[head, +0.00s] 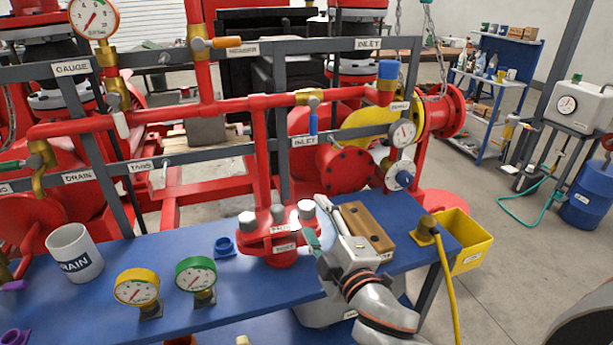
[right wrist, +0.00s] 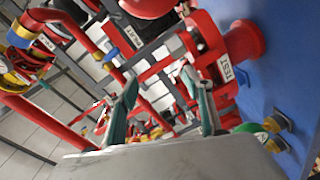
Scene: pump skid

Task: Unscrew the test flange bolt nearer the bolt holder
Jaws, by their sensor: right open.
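The red test flange (head: 283,246), labelled TEST, stands on the blue bench, with grey bolt heads on top. The bolt (head: 307,207) on its right is nearest the brown wooden block (head: 367,228), which looks like the bolt holder. My right gripper (head: 322,228) is just right of the flange, beside that bolt, with teal fingertips apart and nothing visible between them. Contact cannot be told. My left gripper is out of view.
A yellow gauge (head: 137,288), a green gauge (head: 196,275) and a white DRAIN mug (head: 75,252) stand on the bench (head: 240,300). A yellow bin (head: 463,240) hangs at its right end. Red pipes (head: 240,103) and a grey frame rise behind the flange.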

